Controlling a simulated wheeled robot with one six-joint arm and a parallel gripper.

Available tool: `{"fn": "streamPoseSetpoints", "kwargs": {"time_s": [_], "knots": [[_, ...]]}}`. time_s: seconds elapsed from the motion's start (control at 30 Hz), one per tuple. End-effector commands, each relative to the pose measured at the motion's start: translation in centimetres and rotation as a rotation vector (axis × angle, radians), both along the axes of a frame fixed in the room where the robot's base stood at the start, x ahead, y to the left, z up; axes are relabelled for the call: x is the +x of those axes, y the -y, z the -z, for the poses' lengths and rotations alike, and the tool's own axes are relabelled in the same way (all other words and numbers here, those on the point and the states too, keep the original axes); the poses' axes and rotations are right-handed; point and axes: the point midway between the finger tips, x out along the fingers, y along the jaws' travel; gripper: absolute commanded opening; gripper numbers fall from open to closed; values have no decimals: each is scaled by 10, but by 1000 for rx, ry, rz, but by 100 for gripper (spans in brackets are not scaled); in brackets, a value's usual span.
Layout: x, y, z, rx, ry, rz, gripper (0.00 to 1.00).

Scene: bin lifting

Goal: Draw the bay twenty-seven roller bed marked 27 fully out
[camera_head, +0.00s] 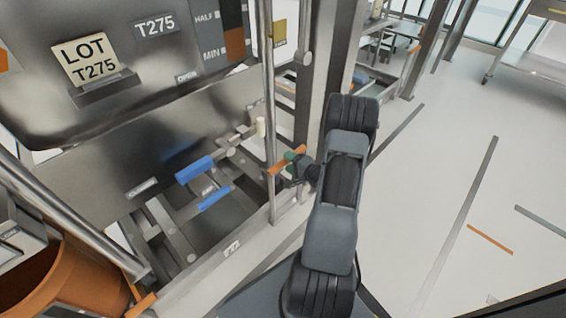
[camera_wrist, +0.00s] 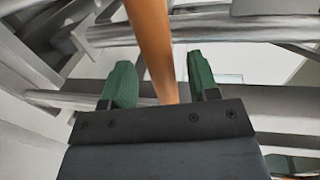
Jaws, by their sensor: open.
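The bay frame has a pale front rail (camera_head: 258,232) with a small white label (camera_head: 231,249) that seems to read 27. An orange bar (camera_head: 286,161) juts out near the upright post. My gripper (camera_head: 293,158) is at its outer end, coming from the right. In the wrist view the same orange bar (camera_wrist: 152,42) runs between the two green fingertips of my gripper (camera_wrist: 161,82). The jaws are open, one finger on each side, with a visible gap at least on the right. The bar's near end is hidden behind the gripper body.
Blue-padded parts (camera_head: 195,169) lie inside the bay on metal rails. A large bin (camera_head: 120,60) with a LOT T275 card (camera_head: 86,57) hangs above. A slim metal post (camera_head: 268,100) stands close to my gripper. An orange tub (camera_head: 70,275) is lower left. Floor at right is open.

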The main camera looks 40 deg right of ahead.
Motion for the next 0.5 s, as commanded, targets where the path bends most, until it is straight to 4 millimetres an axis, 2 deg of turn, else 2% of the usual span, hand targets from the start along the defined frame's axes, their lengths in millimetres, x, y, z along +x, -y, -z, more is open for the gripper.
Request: {"fn": "streamPoseSetpoints", "kwargs": {"time_s": [0.2,0.5], "knots": [[26,-5,7,-2,0,-1,55],[36,-7,7,-1,0,0,55]]}}
